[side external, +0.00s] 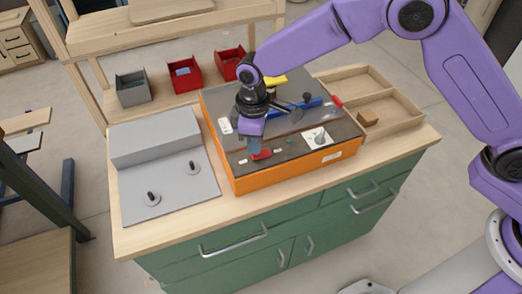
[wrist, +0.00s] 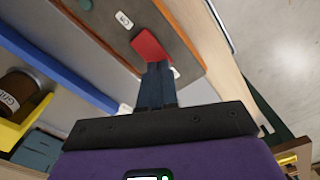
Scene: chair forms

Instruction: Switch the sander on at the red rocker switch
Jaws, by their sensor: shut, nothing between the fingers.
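The sander (side external: 290,178) is an orange box with a dark top, standing on the workbench. Its red rocker switch (side external: 263,154) sits on the front strip of the top. My gripper (side external: 255,149) is shut and empty, pointing down beside the switch. In the wrist view the closed fingertips (wrist: 158,68) are at the near edge of the red switch (wrist: 150,45) and cover a little of it. I cannot tell whether they touch it. A small white label (wrist: 124,19) lies beyond the switch, and another is partly hidden by the fingers.
A dial on a white plate (side external: 317,138) is right of the switch on the same strip. A blue bar (side external: 300,108) lies behind it. A grey panel (side external: 180,187) with two black knobs is left of the sander. A wooden tray (side external: 402,119) stands to the right.

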